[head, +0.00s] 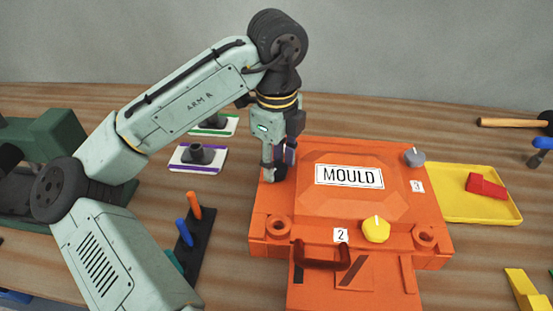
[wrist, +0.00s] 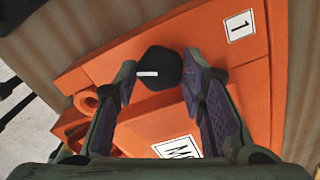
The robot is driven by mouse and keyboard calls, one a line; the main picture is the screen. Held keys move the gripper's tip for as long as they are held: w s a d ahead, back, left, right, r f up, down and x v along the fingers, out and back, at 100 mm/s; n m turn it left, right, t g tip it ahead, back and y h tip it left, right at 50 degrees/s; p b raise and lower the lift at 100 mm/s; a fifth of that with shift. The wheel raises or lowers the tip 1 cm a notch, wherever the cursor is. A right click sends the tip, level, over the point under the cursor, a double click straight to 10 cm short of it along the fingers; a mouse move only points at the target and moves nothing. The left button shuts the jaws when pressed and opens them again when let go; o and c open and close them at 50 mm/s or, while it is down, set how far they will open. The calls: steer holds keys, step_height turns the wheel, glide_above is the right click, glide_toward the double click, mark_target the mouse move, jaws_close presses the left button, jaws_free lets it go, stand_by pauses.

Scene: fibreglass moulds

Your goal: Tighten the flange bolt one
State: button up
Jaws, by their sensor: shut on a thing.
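The orange mould (head: 400,205) with a MOULD label sits on the wooden table; it also fills much of the wrist view (wrist: 200,40). Flange bolt one is a black faceted head (wrist: 158,70) with a white line, beside the label 1 (wrist: 239,25). My gripper (wrist: 162,80) is shut on this bolt head, its purple-padded fingers on either side. In the head view my gripper (head: 279,172) points down at the mould's far left corner, and bolt one is mostly hidden there. Bolt two (head: 376,231) is yellow and bolt three (head: 414,157) is grey.
A yellow tray (head: 460,208) with a red block (head: 487,187) stands right of the mould. A dark rack (head: 196,240) with blue and orange handles and a purple-edged stand (head: 181,165) lie left. A brown handle (head: 321,255) rises at the front. A hammer (head: 513,122) lies back right.

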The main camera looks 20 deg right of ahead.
mark_target(276, 166)
stand_by(0.4)
steer(key=o, duration=1.1)
steer(key=shift+o, duration=0.2)
steer(key=shift+r, duration=4.05)
